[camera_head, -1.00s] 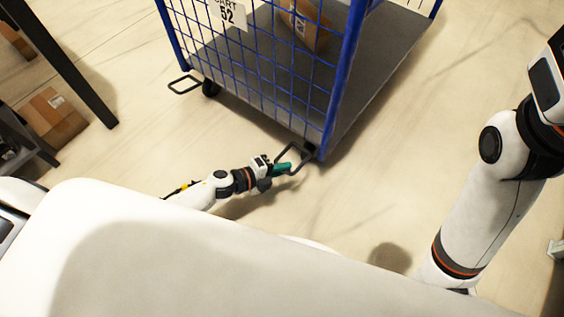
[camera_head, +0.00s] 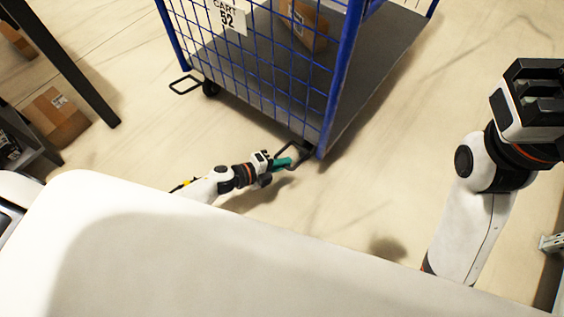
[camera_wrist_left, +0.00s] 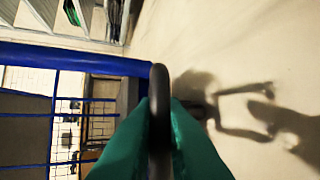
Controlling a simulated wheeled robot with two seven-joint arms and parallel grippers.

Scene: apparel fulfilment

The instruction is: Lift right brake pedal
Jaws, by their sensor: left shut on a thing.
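The right brake pedal (camera_head: 298,147) is a dark loop at the near right corner of the blue cart (camera_head: 327,125), close to the floor. My left gripper (camera_head: 284,163) has green fingers and is shut on the pedal's outer bar. In the left wrist view the dark pedal bar (camera_wrist_left: 160,90) runs between the two green fingers (camera_wrist_left: 165,135). The left brake pedal (camera_head: 186,85) is a similar dark loop sticking out at the cart's other near corner. My right gripper (camera_head: 538,100) is raised at the upper right; its fingertips do not show clearly.
The cart holds a cardboard box (camera_head: 303,25) and bears a white sign (camera_head: 227,16). A caster (camera_head: 211,88) stands beside the left pedal. Another box (camera_head: 56,117) lies on the floor at left, near a dark post (camera_head: 75,75). The floor right of the cart is clear.

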